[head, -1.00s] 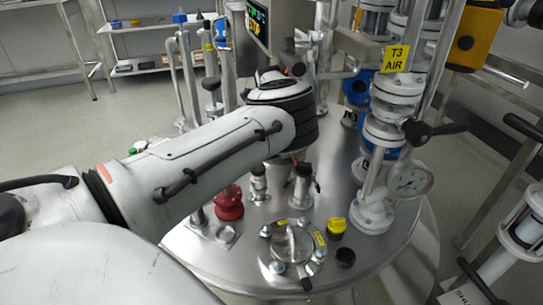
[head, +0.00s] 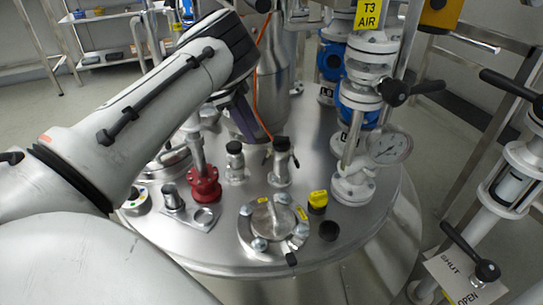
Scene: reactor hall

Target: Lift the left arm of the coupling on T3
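The steel tank top (head: 330,262) fills the middle of the head view. Two short capped fittings stand on it: one on the left (head: 235,162) and one on the right (head: 281,162). The right one shows small dark side levers and looks like the coupling, but I cannot be sure. My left arm reaches in from the left. Its dark gripper (head: 242,118) hangs above and just behind the left fitting, apart from the right one as far as I see. Its fingertips do not show clearly. My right gripper is out of view.
A round bolted hatch (head: 272,220), a yellow cap (head: 318,200) and a red flanged base (head: 204,186) stand on the tank. A valve pipe with a pressure gauge (head: 388,147) and a yellow T3 AIR label (head: 368,14) rises at right. Black valve levers jut in at far right.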

